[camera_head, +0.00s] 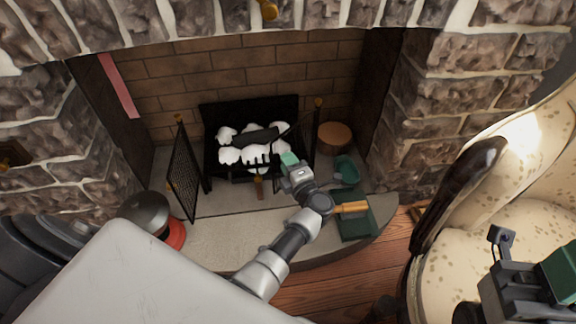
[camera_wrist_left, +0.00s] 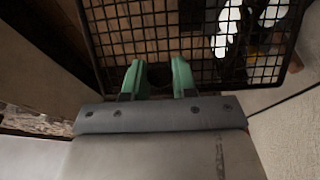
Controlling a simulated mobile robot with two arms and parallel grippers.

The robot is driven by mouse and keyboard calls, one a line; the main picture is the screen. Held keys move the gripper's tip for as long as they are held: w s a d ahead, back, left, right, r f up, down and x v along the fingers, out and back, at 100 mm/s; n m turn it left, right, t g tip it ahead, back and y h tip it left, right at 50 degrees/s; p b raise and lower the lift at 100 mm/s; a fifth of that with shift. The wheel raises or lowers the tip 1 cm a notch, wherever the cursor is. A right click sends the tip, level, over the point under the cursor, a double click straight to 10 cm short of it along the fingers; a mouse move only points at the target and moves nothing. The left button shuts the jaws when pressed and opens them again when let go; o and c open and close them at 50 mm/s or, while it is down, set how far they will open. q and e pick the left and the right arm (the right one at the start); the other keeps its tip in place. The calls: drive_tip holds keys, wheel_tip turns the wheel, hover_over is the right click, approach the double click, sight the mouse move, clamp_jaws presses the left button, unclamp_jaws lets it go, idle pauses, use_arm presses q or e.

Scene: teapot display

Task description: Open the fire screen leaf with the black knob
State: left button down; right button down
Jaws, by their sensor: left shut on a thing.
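The fire screen has two black mesh leaves. The left leaf (camera_head: 184,172) stands swung out toward the hearth. The right leaf (camera_head: 303,137) is partly hidden behind my left gripper (camera_head: 289,160). In the left wrist view, the mesh leaf (camera_wrist_left: 110,35) fills the top. A dark round knob (camera_wrist_left: 159,74) sits between the two green fingertips of my left gripper (camera_wrist_left: 159,80), which is shut on it. My right gripper (camera_head: 556,275) is at the lower right, away from the screen, partly cut off; its opening is unclear.
A black grate (camera_head: 250,105) with white logs stands in the fireplace. A round wooden piece (camera_head: 334,138), a teal scoop (camera_head: 347,172) and a green tray with a wooden handle (camera_head: 352,207) are on the right. A dark pot on a red base (camera_head: 147,212) stands left. A patterned armchair (camera_head: 535,150) is at right.

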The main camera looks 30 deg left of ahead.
use_arm(q)
drive_tip(key=shift+f, duration=0.1)
idle(0.3)
drive_tip(key=c, duration=1)
unclamp_jaws()
drive_tip(key=shift+o, duration=0.5)
